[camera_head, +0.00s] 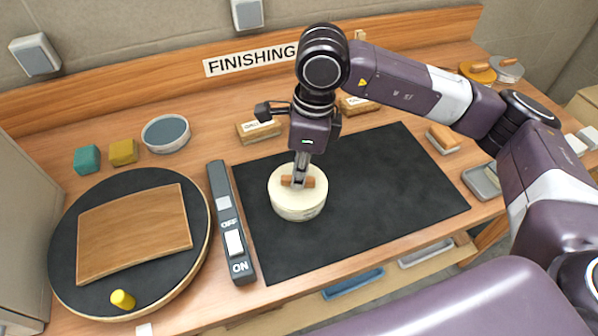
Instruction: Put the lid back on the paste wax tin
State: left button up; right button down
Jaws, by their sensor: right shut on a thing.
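A cream round piece, which looks like the lid of the paste wax tin (285,196), stands upright on the black mat, with a wooden bar handle (311,183) on top. My right gripper (299,181) points down from above and is shut on this handle. Lines run around the cream side. I cannot tell whether this is a lid seated on a tin or one thick piece. The underside is hidden. My left gripper is not in view.
The black mat (400,180) is clear right of the cream piece. A switch bar (224,203) lies left, beside a round turntable (120,300) with a curved wooden panel (135,230). A grey-blue-topped round container (166,133) stands behind. Wooden blocks (258,131) line the back.

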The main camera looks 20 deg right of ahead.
jog(key=c, duration=1.4)
grip_release()
jog(key=shift+r+p, duration=1.55)
jog(key=shift+r, duration=2)
jog(key=shift+c, duration=0.3)
grip_shut()
jog(key=shift+f, duration=0.2)
